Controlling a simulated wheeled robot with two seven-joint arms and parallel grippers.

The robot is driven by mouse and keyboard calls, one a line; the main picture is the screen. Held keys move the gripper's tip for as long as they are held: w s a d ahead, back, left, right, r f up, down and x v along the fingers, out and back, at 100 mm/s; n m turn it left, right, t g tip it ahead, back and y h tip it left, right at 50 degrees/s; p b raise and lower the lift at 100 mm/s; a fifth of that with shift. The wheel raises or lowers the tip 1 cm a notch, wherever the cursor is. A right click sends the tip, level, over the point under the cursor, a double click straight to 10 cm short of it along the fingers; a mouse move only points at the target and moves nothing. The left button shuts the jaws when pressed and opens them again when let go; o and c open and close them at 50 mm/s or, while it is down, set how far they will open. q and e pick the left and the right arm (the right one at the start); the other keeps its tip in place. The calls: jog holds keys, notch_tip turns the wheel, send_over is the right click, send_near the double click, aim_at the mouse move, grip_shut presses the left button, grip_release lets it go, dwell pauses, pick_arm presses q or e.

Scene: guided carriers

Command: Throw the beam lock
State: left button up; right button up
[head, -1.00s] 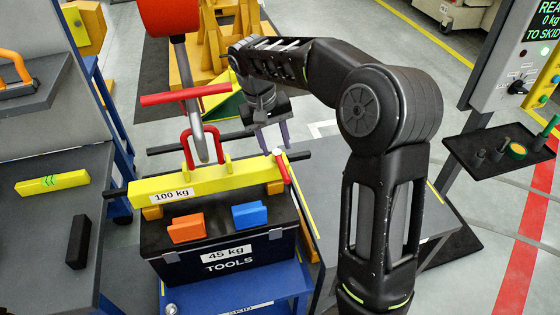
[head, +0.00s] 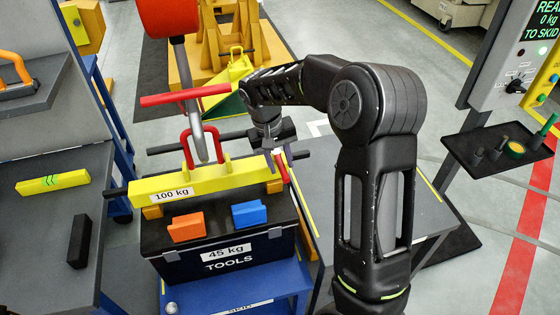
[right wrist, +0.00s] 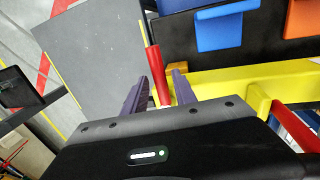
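A yellow beam (head: 215,178) marked 100 kg lies across the top of a black tool case (head: 222,257) marked 45 kg TOOLS. A red lever (head: 282,169), which looks like the beam lock, is at the beam's right end, partly hidden behind my right gripper (head: 277,160). In the right wrist view the red lever (right wrist: 156,72) shows between the two purple fingers of my right gripper (right wrist: 160,76). The fingers are open, with a gap visible on each side of the lever. My left gripper is not in view.
A grey hook (head: 205,140) holds the beam's red shackle (head: 187,150). A grey table (head: 385,185) stands at right, a blue cart (head: 245,290) below the case.

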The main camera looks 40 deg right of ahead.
grip_shut()
dwell(1.1)
